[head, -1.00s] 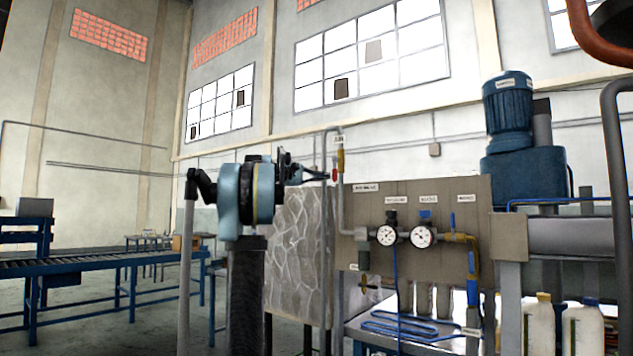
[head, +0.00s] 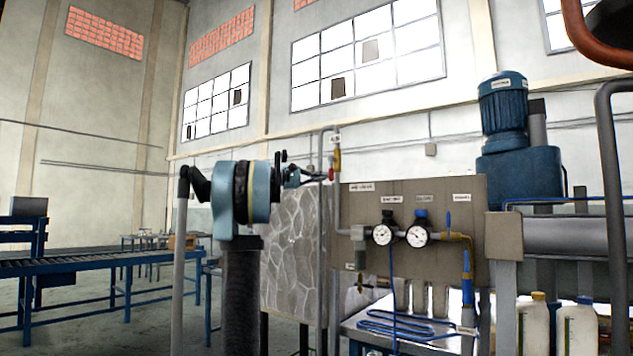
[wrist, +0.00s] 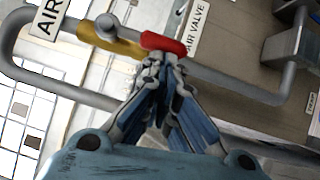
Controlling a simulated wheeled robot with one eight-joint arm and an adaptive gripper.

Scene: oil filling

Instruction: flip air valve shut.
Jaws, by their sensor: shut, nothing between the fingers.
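The air valve (wrist: 110,37) is a yellow-brass body on a thin grey pipe, with a red handle (wrist: 163,42). In the head view the valve (head: 337,158) sits on the vertical part of the pipe, its red handle (head: 331,174) just below and left of the body. In the wrist view the handle lies roughly along the pipe. My gripper (wrist: 160,66) is shut and empty, its fingertips right at the handle's near edge; whether they touch it is unclear. In the head view my gripper (head: 324,177) points right, level with the handle.
An "AIR VALVE" label (wrist: 193,30) is on the brown panel (head: 470,195) beside the pipe. Two gauges (head: 400,235) are mounted on that panel. A stone-patterned board (head: 290,250) stands below my gripper.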

